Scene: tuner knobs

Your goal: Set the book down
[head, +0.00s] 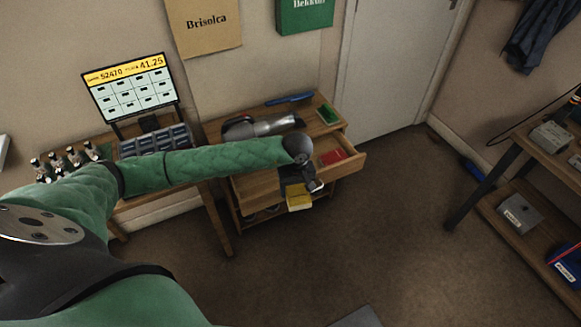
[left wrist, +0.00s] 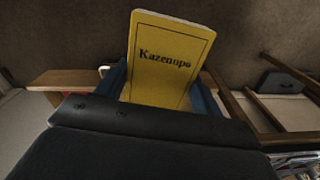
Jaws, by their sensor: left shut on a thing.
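The yellow book (head: 299,199) hangs from my left gripper (head: 301,187), in front of the wooden cabinet (head: 262,187) and apart from its top. In the left wrist view the yellow book (left wrist: 170,65) shows its cover with the word "Kazenupo". My left gripper is shut on its near end, and the dark gripper body hides that end. My right gripper is in neither view.
An open drawer (head: 347,168) with a red item (head: 332,157) juts out right of the book. A green item (head: 328,114) and a blue one (head: 289,99) lie on the cabinet. A desk with a screen (head: 130,87) stands left. The floor (head: 350,245) ahead is clear.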

